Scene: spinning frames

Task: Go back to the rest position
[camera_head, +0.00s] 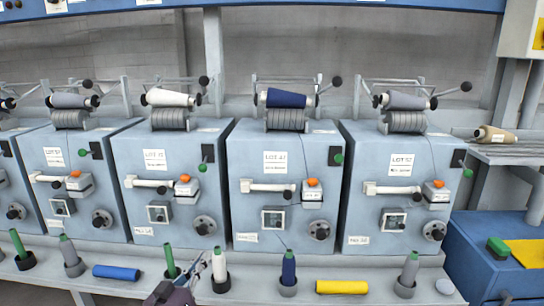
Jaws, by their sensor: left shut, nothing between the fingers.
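My left gripper (190,274) is at the bottom edge, left of centre. It is shut and holds nothing. It appears in front of the shelf (250,292), between a green-tipped spindle (169,262) and a spindle with a white bobbin (219,265). I cannot tell whether it touches either one. My right gripper is not in view.
Blue spinning units (290,165) stand in a row behind the shelf, with bobbins on top. A blue tube (116,272) and a yellow tube (341,287) lie on the shelf among upright spindles. A blue box (480,262) stands at the right.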

